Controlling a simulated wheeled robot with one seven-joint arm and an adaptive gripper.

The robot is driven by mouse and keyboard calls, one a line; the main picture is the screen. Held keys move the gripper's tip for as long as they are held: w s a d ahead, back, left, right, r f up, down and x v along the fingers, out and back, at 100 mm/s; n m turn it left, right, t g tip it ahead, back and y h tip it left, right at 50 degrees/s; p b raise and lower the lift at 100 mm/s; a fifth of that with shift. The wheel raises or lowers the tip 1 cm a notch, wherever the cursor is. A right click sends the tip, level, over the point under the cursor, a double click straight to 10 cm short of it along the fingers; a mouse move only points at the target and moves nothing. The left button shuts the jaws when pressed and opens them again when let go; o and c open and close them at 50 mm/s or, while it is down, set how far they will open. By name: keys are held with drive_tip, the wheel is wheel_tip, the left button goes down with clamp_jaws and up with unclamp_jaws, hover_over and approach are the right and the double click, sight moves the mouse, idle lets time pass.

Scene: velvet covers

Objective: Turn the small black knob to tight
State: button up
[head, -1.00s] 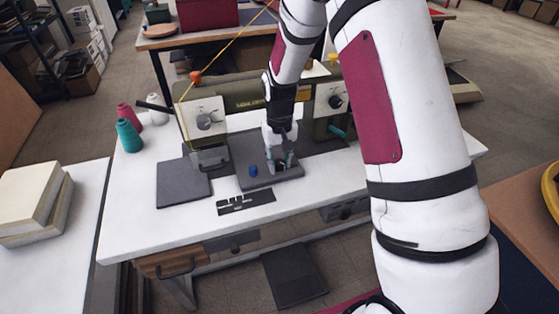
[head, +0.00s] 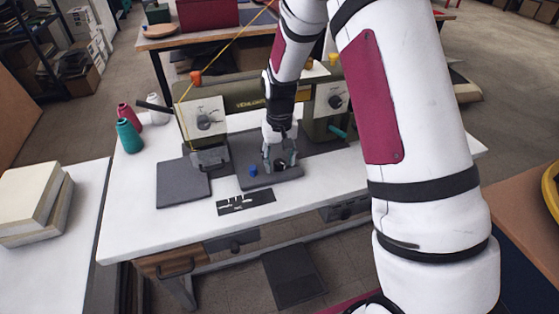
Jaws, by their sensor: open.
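A sewing machine (head: 250,97) stands on the white table. A small dark knob (head: 335,101) sits on the white plate at its right end, and a larger grey knob (head: 204,122) sits on the white plate at its left end. The pointer or marks of both are too small to read. My gripper (head: 281,168) points down over the dark raised plate (head: 262,182) in front of the machine. It is open, and nothing shows held in it. Whatever lies right between or behind its fingers is hidden. A small blue knob (head: 253,170) is just left of it.
A dark pad (head: 183,185) and a black strip with white marks (head: 246,202) lie on the table (head: 130,225). Thread cones, one teal (head: 128,135), stand at the back left. A yellow thread runs up from the machine. The table's front left is clear.

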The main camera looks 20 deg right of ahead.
sight(280, 162)
wheel_tip(280, 162, up, 11)
drive_tip(key=shift+r, duration=0.2)
idle(0.5)
drive_tip(key=s+r+t+p, duration=0.2)
drive_tip(key=s+r, duration=1.3)
drive_tip(key=r, duration=0.1)
drive_tip(key=s+r+n+t+p, duration=0.1)
drive_tip(key=s+r+t+p, duration=0.1)
drive_tip(key=s, duration=1.5)
drive_tip(key=shift+s+d+r, duration=0.25)
drive_tip(key=shift+s+r, duration=0.1)
drive_tip(key=shift+r, duration=0.3)
